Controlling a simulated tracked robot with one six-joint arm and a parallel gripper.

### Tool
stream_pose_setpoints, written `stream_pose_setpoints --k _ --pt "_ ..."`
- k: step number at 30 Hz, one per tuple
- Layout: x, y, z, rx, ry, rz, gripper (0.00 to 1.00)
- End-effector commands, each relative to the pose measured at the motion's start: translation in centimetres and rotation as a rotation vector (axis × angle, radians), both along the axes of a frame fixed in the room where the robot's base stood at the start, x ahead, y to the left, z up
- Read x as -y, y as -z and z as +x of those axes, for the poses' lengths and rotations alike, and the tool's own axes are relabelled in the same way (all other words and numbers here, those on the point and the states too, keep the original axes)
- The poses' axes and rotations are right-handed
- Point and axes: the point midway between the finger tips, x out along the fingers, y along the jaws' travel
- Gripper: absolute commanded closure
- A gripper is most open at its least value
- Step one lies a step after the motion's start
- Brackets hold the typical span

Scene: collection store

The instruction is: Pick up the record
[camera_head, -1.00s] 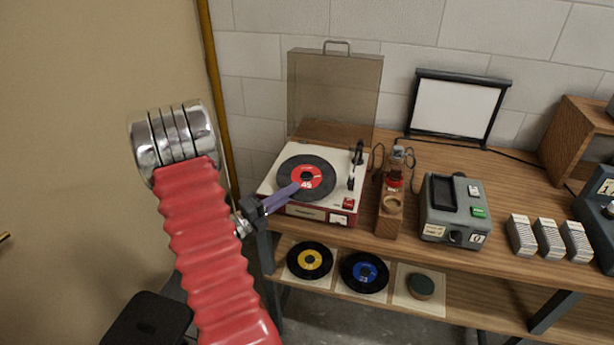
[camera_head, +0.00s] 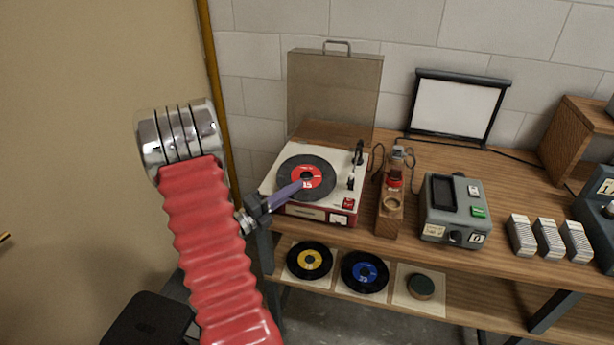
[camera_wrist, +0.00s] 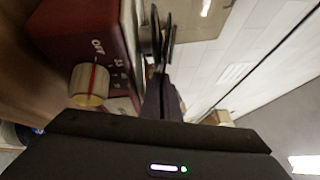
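The record (camera_head: 318,166), black with a red label, is at the turntable of the red and cream record player (camera_head: 280,200). Its label is partly covered by my gripper (camera_head: 301,185), whose purple fingers reach in from the front left over the record's near side. In the wrist view my gripper (camera_wrist: 163,72) points up along the player's red side, and thin dark disc edges (camera_wrist: 157,35) show at the fingertips. The fingers are close together. I cannot tell whether they touch or hold the record's edge.
The player's lid (camera_head: 335,95) stands open behind. A tonearm (camera_head: 354,168) is right of the record. A wooden stand with a bottle (camera_head: 392,205) and a grey device (camera_head: 452,205) stand farther right. Yellow-label (camera_head: 309,275) and blue-label (camera_head: 365,286) records lie on the lower shelf.

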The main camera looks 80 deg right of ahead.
Motion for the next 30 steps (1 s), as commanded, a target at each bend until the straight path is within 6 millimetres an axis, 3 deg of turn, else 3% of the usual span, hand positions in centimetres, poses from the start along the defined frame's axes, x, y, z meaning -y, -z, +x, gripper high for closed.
stream_pose_setpoints --k 11,17,30 --pt "0.0 0.0 0.0 0.001 -0.001 0.003 1.00" --pt "0.0 -1.1 0.0 0.002 -0.001 0.001 1.00" --pt "0.0 -7.1 0.0 0.004 -0.001 -0.002 1.00"
